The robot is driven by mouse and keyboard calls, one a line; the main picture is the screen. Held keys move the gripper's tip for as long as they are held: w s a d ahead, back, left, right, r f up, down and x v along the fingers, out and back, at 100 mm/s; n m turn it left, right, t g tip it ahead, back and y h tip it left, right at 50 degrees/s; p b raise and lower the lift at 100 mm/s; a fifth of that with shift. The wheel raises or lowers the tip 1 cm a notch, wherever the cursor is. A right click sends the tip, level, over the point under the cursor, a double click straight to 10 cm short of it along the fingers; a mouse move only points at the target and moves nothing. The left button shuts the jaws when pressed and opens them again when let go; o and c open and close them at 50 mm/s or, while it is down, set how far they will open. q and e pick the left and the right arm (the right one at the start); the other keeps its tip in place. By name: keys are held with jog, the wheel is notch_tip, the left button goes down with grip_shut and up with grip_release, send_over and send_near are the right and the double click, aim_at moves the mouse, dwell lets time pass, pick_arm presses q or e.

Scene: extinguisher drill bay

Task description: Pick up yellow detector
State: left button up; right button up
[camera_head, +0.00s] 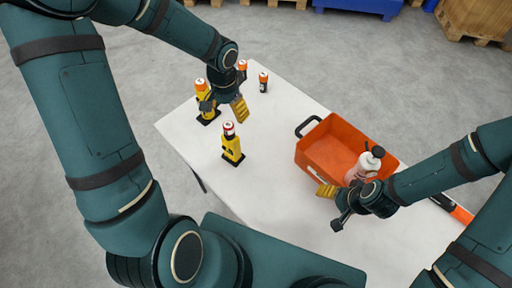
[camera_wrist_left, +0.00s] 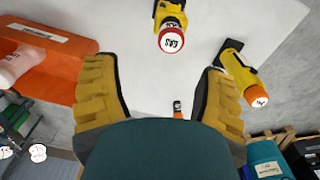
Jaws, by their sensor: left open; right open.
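A yellow detector with a red-rimmed white cap (camera_head: 232,147) stands upright on the white table; it also shows at the top of the left wrist view (camera_wrist_left: 168,14), its cap lettered "GAS". A second yellow device with an orange cap (camera_head: 201,88) stands behind it, partly hidden by my gripper, and appears beyond the right finger in the left wrist view (camera_wrist_left: 240,76). My left gripper (camera_head: 223,106) is open and empty, above the table beside the orange-capped device; whether they touch is unclear. My right gripper (camera_head: 332,205) is open at the orange bin's near side.
Two orange-topped black cylinders (camera_head: 263,83) (camera_head: 242,68) stand at the table's far edge. An orange bin (camera_head: 325,150) holds or backs a white bottle (camera_head: 369,164) near my right gripper. The white table (camera_head: 270,185) is clear between detector and bin.

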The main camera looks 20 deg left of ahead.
aim_at(231, 124)
pick_arm(q)
jog(key=shift+w+a+r, duration=0.15)
jog(key=shift+w+r, duration=0.05)
jog(key=shift+r, duration=0.25)
jog(key=shift+f, duration=0.2)
notch_tip(231, 124, down, 8)
jog(key=shift+a+r+b, duration=0.1)
jog(key=shift+a+b, duration=0.05)
jog(key=shift+b, duration=0.4)
jog(key=f, duration=0.4)
jog(key=shift+s+a+f, duration=0.2)
jog(key=shift+a+f, duration=0.05)
jog(key=shift+a, duration=0.15)
jog(key=shift+f, duration=0.5)
jog(key=c, duration=1.1)
grip_shut()
jog(key=shift+r, duration=0.15)
